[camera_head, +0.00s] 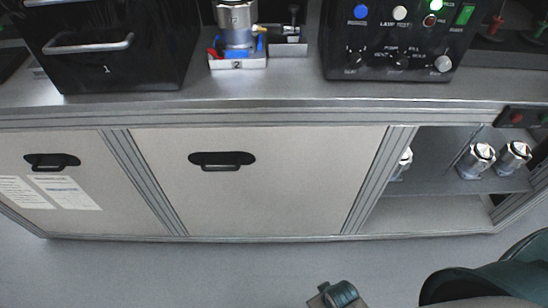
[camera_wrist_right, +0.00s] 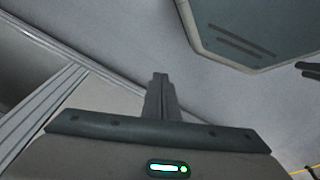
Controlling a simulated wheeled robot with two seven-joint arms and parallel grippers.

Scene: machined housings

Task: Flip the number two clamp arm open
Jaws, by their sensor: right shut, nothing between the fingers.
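The number two fixture is a white base (camera_head: 238,64) labelled 2, on the bench top at the upper middle of the head view. A silver cylindrical housing (camera_head: 237,22) stands upright on it, with blue and red parts around its foot. A small grey and black clamp-like device (camera_head: 289,40) is just to its right; whether its arm is open or closed cannot be told. My right gripper (camera_wrist_right: 160,78) shows in the right wrist view, its fingers together and empty, away from the fixture. My left gripper is not in view.
A black box (camera_head: 105,50) labelled 1 stands left of the fixture, and a black control panel (camera_head: 400,40) stands right of it. Below are cabinet doors (camera_head: 270,190) and an open shelf (camera_head: 430,180) holding several silver housings. The bench front edge is clear.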

